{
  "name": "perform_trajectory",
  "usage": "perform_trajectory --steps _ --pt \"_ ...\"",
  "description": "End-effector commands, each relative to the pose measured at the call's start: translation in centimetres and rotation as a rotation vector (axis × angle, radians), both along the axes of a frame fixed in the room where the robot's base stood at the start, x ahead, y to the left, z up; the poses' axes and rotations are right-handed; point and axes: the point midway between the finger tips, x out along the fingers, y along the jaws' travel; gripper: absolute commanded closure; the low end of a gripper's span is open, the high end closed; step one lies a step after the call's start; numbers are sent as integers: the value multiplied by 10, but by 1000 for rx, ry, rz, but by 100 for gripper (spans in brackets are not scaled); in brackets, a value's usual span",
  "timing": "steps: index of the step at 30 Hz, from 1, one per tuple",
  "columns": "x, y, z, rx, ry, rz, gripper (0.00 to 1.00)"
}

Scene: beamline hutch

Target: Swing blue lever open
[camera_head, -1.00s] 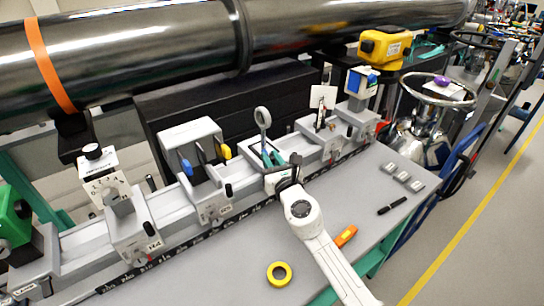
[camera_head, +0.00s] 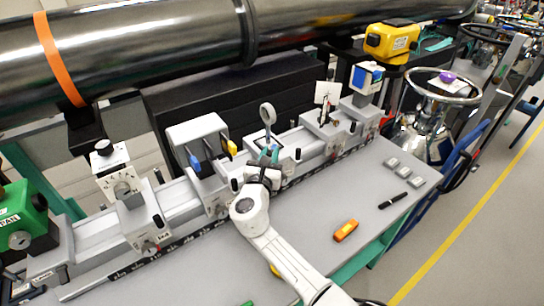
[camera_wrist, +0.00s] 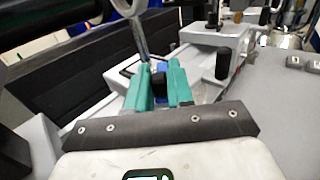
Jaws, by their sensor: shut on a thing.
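My gripper (camera_head: 266,154) is at the carriage with the round ring on a post (camera_head: 268,113), in the middle of the long rail. In the wrist view its teal fingers (camera_wrist: 159,84) are closed around a small piece, blue at the top with a black part in front, which appears to be the blue lever (camera_wrist: 160,67). The fingers and wrist hide most of it in the head view. The ring's post (camera_wrist: 140,42) rises just beyond the fingers. A separate blue paddle (camera_head: 195,163) stands on the U-framed carriage to the left, apart from my gripper.
A yellow paddle (camera_head: 229,147) is on the U-framed carriage (camera_head: 192,130). A carriage with a white card (camera_head: 327,93) stands close to the right. A dark pipe (camera_head: 150,50) runs behind. An orange tool (camera_head: 345,230) and a black pen (camera_head: 393,201) lie on the grey bench.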

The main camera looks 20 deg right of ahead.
Motion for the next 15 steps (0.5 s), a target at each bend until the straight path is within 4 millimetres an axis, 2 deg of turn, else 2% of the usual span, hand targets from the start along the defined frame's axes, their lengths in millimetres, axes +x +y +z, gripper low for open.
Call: perform_trajectory --steps 15 --pt "2 2 -1 0 1 -103 100"
